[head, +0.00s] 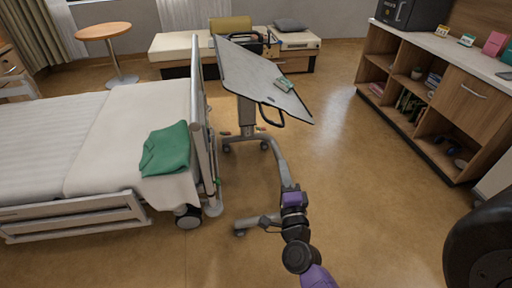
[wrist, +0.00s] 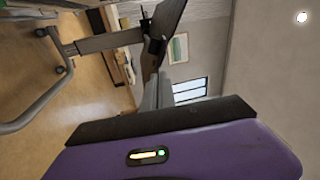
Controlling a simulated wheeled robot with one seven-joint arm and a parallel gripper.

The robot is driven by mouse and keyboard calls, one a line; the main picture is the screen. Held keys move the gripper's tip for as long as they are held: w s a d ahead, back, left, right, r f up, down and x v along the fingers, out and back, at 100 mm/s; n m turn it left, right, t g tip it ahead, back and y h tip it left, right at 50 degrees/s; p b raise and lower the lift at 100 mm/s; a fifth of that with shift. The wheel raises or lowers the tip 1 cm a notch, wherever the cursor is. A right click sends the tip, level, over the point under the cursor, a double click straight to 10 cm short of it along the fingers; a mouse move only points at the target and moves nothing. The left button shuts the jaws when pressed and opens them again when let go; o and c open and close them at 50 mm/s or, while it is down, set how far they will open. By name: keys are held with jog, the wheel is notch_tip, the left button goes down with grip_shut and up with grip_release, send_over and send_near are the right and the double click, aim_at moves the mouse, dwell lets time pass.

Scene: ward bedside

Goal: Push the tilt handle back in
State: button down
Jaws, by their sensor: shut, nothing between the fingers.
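The overbed table's grey top (head: 250,72) is tilted, its right edge lower, on a grey column (head: 246,112) beside the bed. A dark looped handle (head: 272,123), which looks like the tilt handle, sticks out below the near edge of the top. My gripper (head: 291,191) is in front of and below the handle, over the table's base leg, apart from the handle. It is shut and empty. In the wrist view the picture is turned sideways; the table's column (wrist: 110,41) and dark underside (wrist: 163,25) show beyond my purple gripper body (wrist: 200,150). The handle is not clear there.
The bed (head: 125,135) with a green cloth (head: 165,150) stands left of the table. The table's base leg (head: 280,165) runs along the floor near my arm. A small green item (head: 284,85) lies on the tilted top. Open floor lies right, before the shelf unit (head: 425,100).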

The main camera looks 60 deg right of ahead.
jog(key=x, duration=1.4)
jog(key=shift+m+p, duration=0.4)
jog(key=shift+d, duration=0.15)
jog(key=shift+x, duration=1.5)
jog(key=shift+w+f, duration=0.1)
jog(key=shift+f, duration=0.15)
jog(key=shift+f, duration=0.1)
